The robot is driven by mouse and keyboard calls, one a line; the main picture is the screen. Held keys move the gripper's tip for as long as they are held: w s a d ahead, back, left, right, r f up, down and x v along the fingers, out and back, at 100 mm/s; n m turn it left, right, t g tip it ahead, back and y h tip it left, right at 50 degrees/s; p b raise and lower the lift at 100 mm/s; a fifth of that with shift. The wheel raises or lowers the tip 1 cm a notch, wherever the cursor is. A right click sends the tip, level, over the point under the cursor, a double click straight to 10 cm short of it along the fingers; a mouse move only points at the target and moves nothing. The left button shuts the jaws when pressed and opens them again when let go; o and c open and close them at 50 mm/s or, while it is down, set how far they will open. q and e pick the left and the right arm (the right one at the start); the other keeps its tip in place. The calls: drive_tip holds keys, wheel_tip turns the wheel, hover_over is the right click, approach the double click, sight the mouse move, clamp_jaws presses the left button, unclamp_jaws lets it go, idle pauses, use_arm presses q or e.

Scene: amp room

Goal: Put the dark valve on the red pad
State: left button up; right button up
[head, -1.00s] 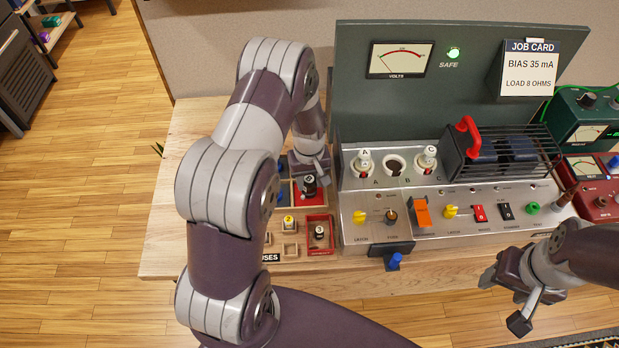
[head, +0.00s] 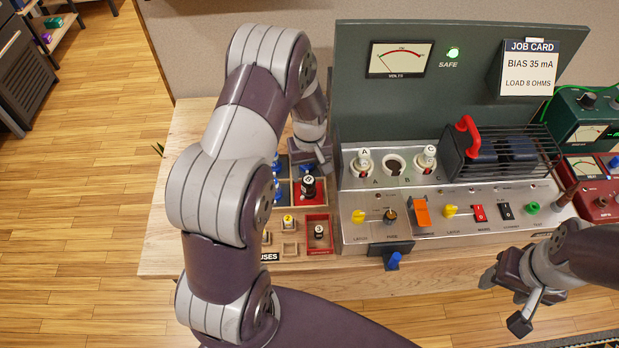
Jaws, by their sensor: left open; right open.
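The dark valve (head: 308,187), black with a white marked top, stands upright on the red pad (head: 318,199) in the tray left of the amp. My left gripper (head: 312,164) is open, just behind and above the valve. It looks apart from the valve, though its fingertips are partly hidden. My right gripper (head: 504,300) is open and empty in front of the bench at the right.
White-topped valves A (head: 364,161) and C (head: 428,158) sit in the amp's sockets; socket B (head: 396,166) is empty. Blue valves (head: 277,184) stand left of the pad, partly hidden by my arm. A red fuse box (head: 319,246) is in front. The red-handled cage (head: 499,155) is right.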

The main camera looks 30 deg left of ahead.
sight(311, 182)
use_arm(q)
wheel_tip(311, 182, up, 8)
drive_tip(key=s+d+r+m, duration=0.2)
drive_tip(key=s+d+m, duration=0.2)
drive_tip(key=s, duration=0.3)
drive_tip(key=s+d+r+m+t, duration=0.1)
drive_tip(key=s+d+r+m, duration=0.1)
drive_tip(key=s+d+m, duration=0.2)
drive_tip(key=s, duration=0.3)
drive_tip(key=shift+s+d+r, duration=0.15)
drive_tip(key=shift+r, duration=0.1)
